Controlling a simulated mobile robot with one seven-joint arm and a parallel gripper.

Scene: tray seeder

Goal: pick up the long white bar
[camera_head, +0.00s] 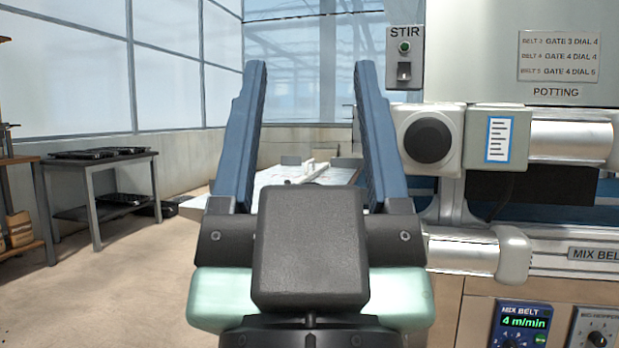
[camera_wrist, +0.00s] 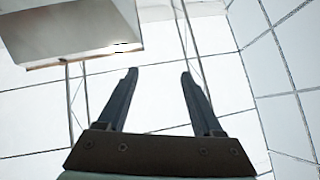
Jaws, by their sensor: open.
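My gripper (camera_head: 310,66) is raised close in front of the head camera, with its two blue fingers wide apart and nothing between them. In the wrist view my gripper (camera_wrist: 159,75) is also open and empty against pale panels. A white-topped table (camera_head: 270,178) stands well beyond the gripper, partly hidden behind it. A thin pale shape (camera_head: 309,167) on that table may be the long white bar, but it is too small and too covered to tell. The wrist view shows no bar.
A dark bench (camera_head: 92,160) with black trays stands at the left. A machine with a grey motor housing (camera_head: 430,140) and a MIX BELT control panel (camera_head: 521,325) fills the right side. The floor (camera_head: 110,270) between them is clear.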

